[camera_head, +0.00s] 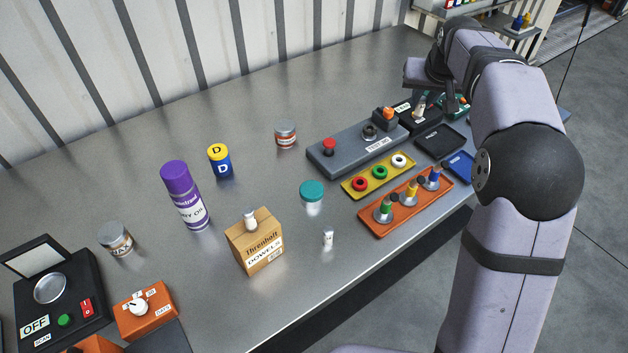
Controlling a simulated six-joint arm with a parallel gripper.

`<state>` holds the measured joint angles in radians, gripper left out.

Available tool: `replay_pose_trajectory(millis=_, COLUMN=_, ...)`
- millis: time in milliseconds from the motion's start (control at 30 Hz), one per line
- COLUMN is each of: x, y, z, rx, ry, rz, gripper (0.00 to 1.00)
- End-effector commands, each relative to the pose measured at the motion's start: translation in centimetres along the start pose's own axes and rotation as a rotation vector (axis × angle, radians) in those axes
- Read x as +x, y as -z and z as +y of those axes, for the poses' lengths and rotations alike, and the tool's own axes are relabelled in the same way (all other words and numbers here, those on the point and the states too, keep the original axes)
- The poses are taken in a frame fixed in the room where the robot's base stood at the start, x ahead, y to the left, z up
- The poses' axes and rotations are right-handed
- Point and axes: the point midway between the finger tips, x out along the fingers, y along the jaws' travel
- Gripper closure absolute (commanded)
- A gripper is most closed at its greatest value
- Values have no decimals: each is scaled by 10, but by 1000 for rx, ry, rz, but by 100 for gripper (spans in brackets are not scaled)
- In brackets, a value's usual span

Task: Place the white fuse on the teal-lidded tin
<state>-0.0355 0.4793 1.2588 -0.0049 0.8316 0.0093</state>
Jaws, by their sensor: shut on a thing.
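The teal-lidded tin (312,203) stands upright near the middle of the table, with a bare lid. My gripper (422,98) is at the far right end of the table, low over a black box with a white label (402,107). It is shut on a small pale upright piece, which looks like the white fuse (419,112). My arm partly hides the grip. I cannot tell whether the fuse is clear of the box. My gripper is well apart from the tin, behind and to the right of it.

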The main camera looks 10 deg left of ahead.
Motion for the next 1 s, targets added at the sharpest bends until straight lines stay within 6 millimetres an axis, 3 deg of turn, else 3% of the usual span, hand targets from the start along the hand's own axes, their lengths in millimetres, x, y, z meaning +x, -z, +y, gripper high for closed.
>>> replay_pose_trajectory(millis=33, x=-13, y=3, z=-28, rx=-35, ry=22, rz=-2, gripper=100)
replay_pose_trajectory(millis=200, x=-31, y=-15, z=-102, rx=-111, ry=71, rz=-3, gripper=100)
replay_pose_trajectory(millis=400, x=-48, y=-60, z=-168, rx=-254, ry=165, rz=-3, gripper=100)
replay_pose_trajectory(millis=600, x=-52, y=-96, z=-192, rx=-432, ry=281, rz=-3, gripper=100)
replay_pose_trajectory(millis=1000, x=-68, y=-137, z=-224, rx=-822, ry=535, rz=-1, gripper=100)
